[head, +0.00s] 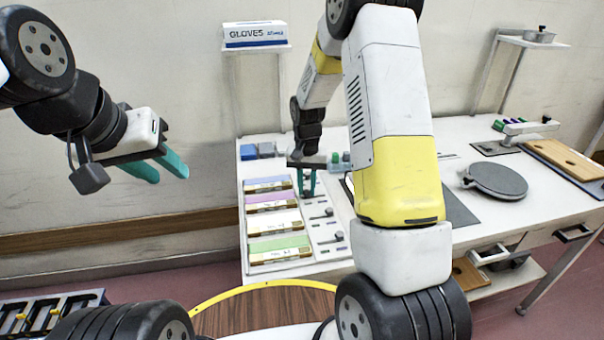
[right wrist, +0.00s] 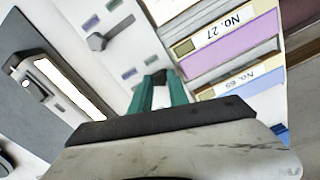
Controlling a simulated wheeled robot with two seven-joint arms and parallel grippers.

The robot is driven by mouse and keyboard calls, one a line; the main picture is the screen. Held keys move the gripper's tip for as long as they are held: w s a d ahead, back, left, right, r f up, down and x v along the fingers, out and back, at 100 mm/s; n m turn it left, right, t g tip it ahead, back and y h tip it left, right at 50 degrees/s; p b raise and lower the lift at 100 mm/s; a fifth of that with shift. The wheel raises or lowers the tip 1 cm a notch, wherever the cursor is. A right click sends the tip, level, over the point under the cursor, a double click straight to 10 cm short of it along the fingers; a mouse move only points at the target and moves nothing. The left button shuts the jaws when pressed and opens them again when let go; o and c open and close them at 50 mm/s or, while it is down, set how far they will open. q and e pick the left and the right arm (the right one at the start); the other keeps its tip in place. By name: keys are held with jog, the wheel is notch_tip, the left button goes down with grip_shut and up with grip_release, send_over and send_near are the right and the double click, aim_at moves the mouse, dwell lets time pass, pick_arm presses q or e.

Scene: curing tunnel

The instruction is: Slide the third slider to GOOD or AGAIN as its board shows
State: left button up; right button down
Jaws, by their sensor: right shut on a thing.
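Several boards lie in a rack at the table's left end: blue (head: 268,184), purple (head: 269,201), white (head: 272,221) and green (head: 278,248). The purple board is labelled No. 27 in the right wrist view (right wrist: 232,48). My right gripper (head: 307,193) is shut on a dark slider knob (right wrist: 160,75), which seems in line with the purple board. Free slider knobs show beside the white board (head: 321,214) and the green board (head: 333,237). Marks on the boards are too small to read as GOOD or AGAIN. My left gripper (head: 172,170) is open and empty, left of the table.
Blue and grey blocks (head: 257,151) stand behind the boards. A gloves box (head: 254,34) sits on a shelf above. A round dark plate (head: 495,180) lies farther right. My right arm hides the table's middle. A yellow-rimmed round wooden top (head: 250,312) is in front.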

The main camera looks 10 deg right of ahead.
aim_at(305, 191)
jog(key=shift+a, duration=0.2)
jog(key=c, duration=1.3)
grip_release()
jog(key=shift+a, duration=0.1)
jog(key=shift+o, duration=0.2)
jog(key=shift+r, duration=3.95)
